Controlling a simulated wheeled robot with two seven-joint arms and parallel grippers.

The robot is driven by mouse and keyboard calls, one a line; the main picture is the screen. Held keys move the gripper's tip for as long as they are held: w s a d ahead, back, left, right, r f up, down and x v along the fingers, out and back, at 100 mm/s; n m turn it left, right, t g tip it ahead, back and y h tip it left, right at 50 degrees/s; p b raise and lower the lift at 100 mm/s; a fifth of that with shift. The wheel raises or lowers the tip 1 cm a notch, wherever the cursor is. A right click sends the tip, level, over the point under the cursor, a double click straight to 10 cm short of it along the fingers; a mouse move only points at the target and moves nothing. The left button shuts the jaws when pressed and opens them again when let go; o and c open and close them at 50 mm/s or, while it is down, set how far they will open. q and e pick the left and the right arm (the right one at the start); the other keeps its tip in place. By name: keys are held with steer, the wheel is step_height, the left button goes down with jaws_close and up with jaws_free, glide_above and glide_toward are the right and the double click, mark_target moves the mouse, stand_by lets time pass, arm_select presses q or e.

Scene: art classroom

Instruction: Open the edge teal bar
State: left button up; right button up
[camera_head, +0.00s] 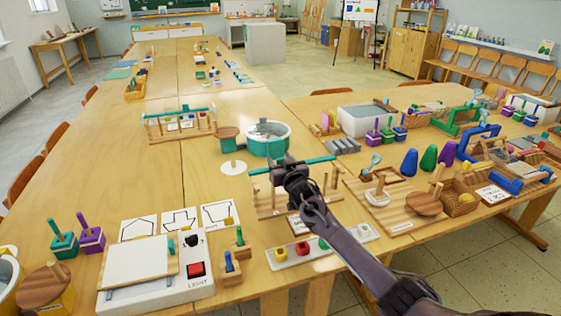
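A teal bar (319,160) runs across the top of a small wooden rack (266,200) near the table's front edge, in the middle of the head view. My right gripper (283,163) is over the middle of this bar and hides that part. I cannot tell whether the fingers touch the bar or are closed around it. The bar's two ends show on either side of the gripper. A second wooden rack (150,127) with a teal bar stands farther back on the left. My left gripper is not in view.
A teal pot (268,146) stands just behind the rack. A wooden board (400,222) with a peg lies to the right. A white tray with coloured knobs (275,265) and a light box (185,292) lie in front and left. Bare tabletop is at left.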

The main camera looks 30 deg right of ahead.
steer(key=shift+s, duration=0.1)
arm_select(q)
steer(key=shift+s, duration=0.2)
arm_select(e)
steer(key=v, duration=0.7)
steer(key=shift+s, duration=0.35)
